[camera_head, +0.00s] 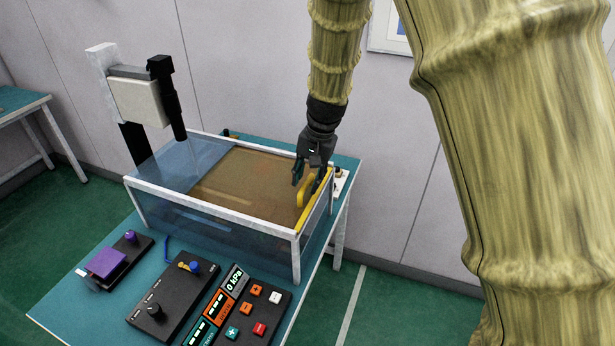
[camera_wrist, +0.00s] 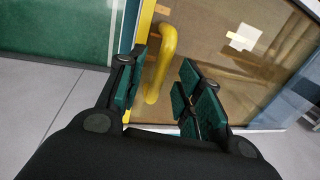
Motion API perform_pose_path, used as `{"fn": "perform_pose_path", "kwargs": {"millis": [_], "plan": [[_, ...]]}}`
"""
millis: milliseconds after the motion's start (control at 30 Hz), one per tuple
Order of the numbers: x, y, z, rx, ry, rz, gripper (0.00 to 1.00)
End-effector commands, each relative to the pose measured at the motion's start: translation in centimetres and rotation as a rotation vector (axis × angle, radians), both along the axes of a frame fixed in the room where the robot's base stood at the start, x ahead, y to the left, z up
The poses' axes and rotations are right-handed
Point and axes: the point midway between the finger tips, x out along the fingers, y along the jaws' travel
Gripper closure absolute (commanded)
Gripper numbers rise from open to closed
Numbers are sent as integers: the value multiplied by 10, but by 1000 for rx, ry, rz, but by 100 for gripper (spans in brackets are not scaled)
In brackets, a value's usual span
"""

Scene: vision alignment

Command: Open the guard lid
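The guard lid (camera_head: 245,188) is a see-through amber panel lying flat over the right part of a white-framed clear box, and it looks closed. In the wrist view the lid (camera_wrist: 215,75) has a yellow edge strip. A yellow bar handle (camera_head: 306,192) stands at the lid's right end. My gripper (camera_head: 308,180) is just above this handle, pointing down. In the wrist view my gripper (camera_wrist: 160,66) is open, with one green-padded finger on each side of the yellow handle (camera_wrist: 167,48). A gap shows between handle and right finger; contact on the left is unclear.
A teal table (camera_head: 75,262) carries the box. A control box with knobs (camera_head: 172,302), a button panel (camera_head: 255,315) and a purple-topped device (camera_head: 108,262) stand in front. A camera on a white post (camera_head: 140,100) stands at back left. A wall is behind.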

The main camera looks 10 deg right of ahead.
Motion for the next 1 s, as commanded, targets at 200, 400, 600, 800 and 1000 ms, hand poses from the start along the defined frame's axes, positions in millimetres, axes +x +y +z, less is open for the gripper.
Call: {"fn": "perform_pose_path", "kwargs": {"millis": [200, 400, 600, 800, 1000], "plan": [[1, 1, -7, 0, -1, 0, 65], [1, 1, -7, 0, -1, 0, 65], [1, 1, -7, 0, -1, 0, 94], [1, 1, -7, -1, -1, 0, 100], [3, -1, -7, 0, 0, -11, 100]]}}
